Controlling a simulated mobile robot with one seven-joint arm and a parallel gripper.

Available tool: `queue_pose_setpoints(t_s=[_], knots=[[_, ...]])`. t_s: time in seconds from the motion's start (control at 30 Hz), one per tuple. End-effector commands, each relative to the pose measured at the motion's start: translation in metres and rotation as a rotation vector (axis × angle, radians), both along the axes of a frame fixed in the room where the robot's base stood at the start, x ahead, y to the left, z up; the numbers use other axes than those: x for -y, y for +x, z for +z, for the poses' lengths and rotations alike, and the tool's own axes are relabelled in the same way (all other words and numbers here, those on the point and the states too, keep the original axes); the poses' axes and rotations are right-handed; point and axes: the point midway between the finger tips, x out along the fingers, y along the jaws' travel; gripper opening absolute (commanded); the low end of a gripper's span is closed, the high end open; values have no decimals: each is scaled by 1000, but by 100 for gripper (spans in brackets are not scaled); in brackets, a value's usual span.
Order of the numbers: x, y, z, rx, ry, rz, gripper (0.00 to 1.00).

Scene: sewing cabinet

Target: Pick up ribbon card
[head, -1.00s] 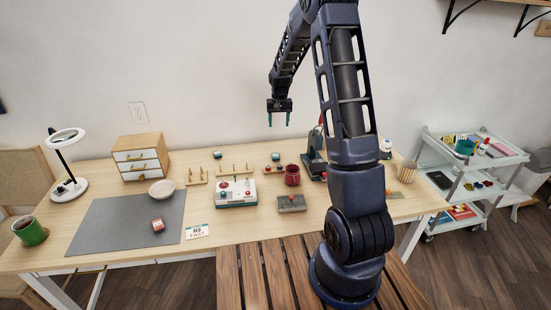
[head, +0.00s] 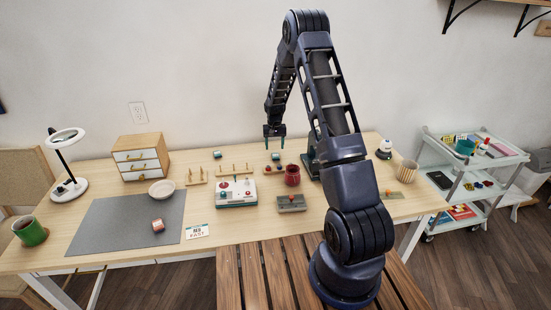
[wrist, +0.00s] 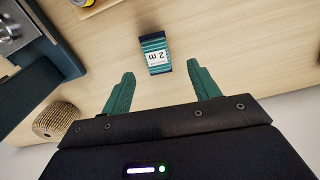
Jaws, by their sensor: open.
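The ribbon card (wrist: 155,55) is a small block with teal and white stripes, dark ends and a white "2 m" label. It lies on the wooden table just beyond my fingertips in the wrist view. In the head view the ribbon card (head: 276,156) is a small dark teal shape near the back of the table, below my gripper (head: 274,144). My gripper also shows in the wrist view (wrist: 160,75), with its two green fingers spread apart and nothing between them. The fingers do not touch the card.
A dark sewing machine (head: 312,158) stands right of the card. A woven round thing (wrist: 56,121) is close to my gripper in the wrist view. Bare table (wrist: 225,45) lies beside the card.

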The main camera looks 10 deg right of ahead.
Motion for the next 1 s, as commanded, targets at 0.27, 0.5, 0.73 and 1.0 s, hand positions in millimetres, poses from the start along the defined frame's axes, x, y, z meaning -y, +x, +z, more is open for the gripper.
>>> queue_pose_setpoints(t_s=[0.27,0.5,0.73,1.0], knots=[[3,-2,-22,-2,0,-1,61],[4,-2,-51,-1,0,0,61],[4,-2,-53,1,0,0,61],[4,-2,-53,1,0,0,14]])
